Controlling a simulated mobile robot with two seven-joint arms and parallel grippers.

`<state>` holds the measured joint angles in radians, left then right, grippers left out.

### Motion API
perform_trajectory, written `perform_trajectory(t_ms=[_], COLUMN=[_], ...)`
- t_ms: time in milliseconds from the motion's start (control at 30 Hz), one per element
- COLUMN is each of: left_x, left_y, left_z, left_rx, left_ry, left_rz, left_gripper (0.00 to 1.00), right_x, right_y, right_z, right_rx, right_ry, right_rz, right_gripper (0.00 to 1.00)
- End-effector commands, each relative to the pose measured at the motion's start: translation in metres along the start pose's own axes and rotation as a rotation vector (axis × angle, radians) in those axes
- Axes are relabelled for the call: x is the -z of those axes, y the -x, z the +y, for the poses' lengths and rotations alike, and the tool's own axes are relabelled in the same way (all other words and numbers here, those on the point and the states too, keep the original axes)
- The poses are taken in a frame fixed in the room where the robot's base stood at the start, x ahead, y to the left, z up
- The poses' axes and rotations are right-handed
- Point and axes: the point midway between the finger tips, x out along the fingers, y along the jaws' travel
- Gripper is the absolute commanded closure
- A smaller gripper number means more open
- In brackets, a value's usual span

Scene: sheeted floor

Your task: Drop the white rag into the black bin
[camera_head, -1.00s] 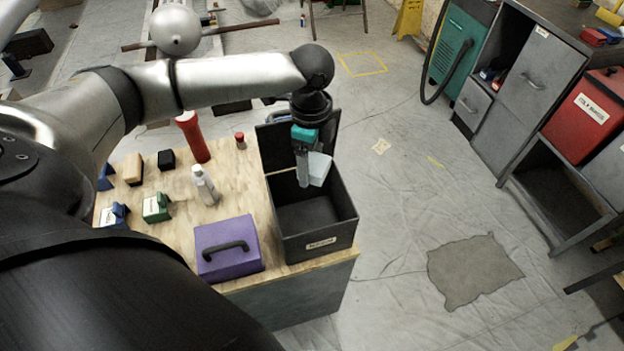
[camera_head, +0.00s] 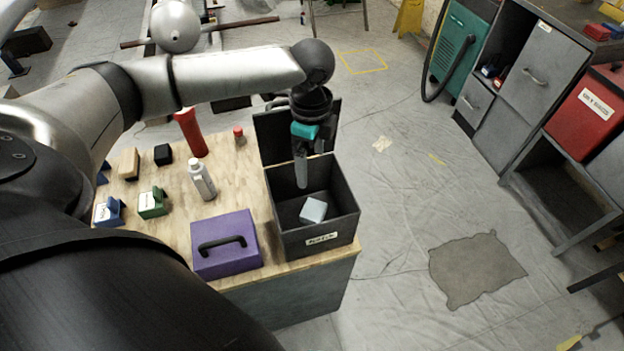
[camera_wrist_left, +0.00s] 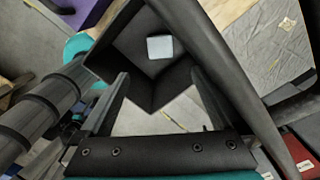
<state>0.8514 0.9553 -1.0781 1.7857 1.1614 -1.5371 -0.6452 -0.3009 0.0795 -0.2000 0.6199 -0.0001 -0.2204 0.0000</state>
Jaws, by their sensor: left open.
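The white rag (camera_head: 313,211) is a small pale block-like shape lying on the floor of the black bin (camera_head: 290,247). The bin stands open on the right end of the wooden table, with its lid raised at the back and a label on its front. My left gripper (camera_head: 302,184) hangs over the back part of the bin, open and empty, apart from the rag. In the left wrist view the rag (camera_wrist_left: 160,47) lies inside the bin beyond the two spread fingers (camera_wrist_left: 160,100). My right gripper is not in view.
On the wooden table (camera_head: 236,178) stand a purple box (camera_head: 226,245), a white bottle (camera_head: 202,180), a red cylinder (camera_head: 191,133), a small red-capped jar (camera_head: 239,138) and several small blocks. Grey cabinets with a red box (camera_head: 590,112) stand at right. The floor between is mostly clear.

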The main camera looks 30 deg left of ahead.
Motion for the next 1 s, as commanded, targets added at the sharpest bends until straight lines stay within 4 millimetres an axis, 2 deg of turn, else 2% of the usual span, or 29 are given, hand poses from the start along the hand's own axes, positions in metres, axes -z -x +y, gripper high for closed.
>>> perform_trajectory(t_ms=[133,267,500,700,833,1000], left_x=[0.0,0.0,0.0,0.0,0.0,0.0], left_y=[0.008,0.029,0.089,0.129,0.145,0.153], left_z=[-0.001,0.0,-0.001,-0.001,0.0,0.0], left_rx=[0.002,0.002,0.004,0.003,0.002,0.0], left_ry=[0.0,-0.001,0.0,-0.001,0.0,0.0], left_rz=[0.001,0.002,0.001,0.001,0.0,0.001], left_gripper=[0.0,0.0,0.0,0.0,0.0,0.0], right_x=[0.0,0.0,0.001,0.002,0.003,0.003], right_y=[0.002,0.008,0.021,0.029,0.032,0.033], right_z=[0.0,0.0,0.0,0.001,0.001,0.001], right_rx=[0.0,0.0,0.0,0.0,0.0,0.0], right_ry=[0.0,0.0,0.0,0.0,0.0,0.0], right_rz=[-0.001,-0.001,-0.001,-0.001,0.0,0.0], right_gripper=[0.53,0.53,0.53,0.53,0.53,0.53])
